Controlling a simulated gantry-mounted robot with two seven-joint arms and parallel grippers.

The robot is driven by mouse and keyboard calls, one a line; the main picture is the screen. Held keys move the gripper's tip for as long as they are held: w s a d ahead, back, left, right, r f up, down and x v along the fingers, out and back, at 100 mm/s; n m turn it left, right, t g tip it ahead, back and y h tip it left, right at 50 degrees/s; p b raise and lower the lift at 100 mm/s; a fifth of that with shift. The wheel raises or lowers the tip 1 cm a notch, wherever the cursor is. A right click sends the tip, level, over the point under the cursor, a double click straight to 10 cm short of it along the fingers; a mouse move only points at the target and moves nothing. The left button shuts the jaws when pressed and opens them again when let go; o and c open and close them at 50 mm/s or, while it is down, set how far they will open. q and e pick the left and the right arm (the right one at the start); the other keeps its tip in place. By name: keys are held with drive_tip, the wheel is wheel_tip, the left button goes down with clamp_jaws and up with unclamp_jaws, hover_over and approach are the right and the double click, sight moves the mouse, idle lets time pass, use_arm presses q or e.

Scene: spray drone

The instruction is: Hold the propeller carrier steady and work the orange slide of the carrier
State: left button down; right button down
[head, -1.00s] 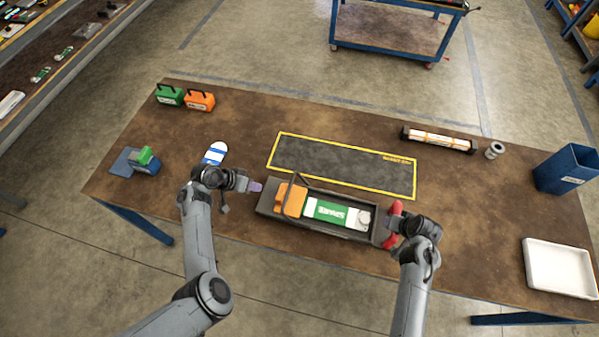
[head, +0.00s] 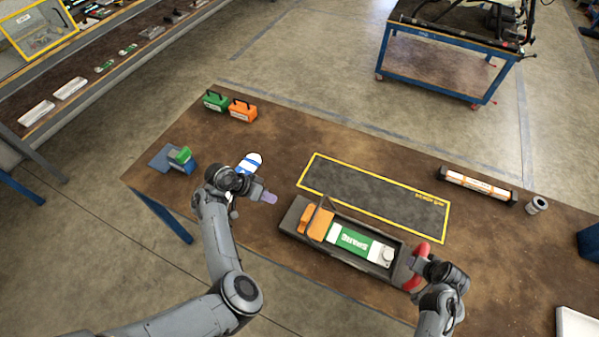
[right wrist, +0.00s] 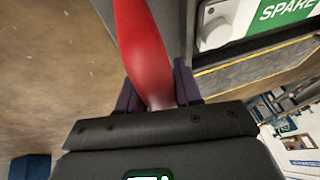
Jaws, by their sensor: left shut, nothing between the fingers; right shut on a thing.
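The propeller carrier (head: 375,268) is a dark open tray on the table, with a green and white part marked SPARE (head: 352,241) inside. The orange slide (head: 317,222) sits at its left end, with a thin dark loop standing beside it. A red handle (head: 415,268) is at the carrier's right end. My right gripper (right wrist: 158,92) is shut on the red handle, which runs up between its fingers in the right wrist view. My left gripper (head: 270,198) is shut and empty, a short way left of the orange slide and apart from it.
A yellow-bordered dark mat (head: 375,197) lies behind the carrier. A blue and white object (head: 248,164) lies behind my left gripper. Green (head: 215,101) and orange (head: 243,111) boxes stand at the back left.

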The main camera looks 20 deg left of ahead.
drive_tip(key=c, duration=0.7)
unclamp_jaws()
drive_tip(key=shift+d, duration=0.1)
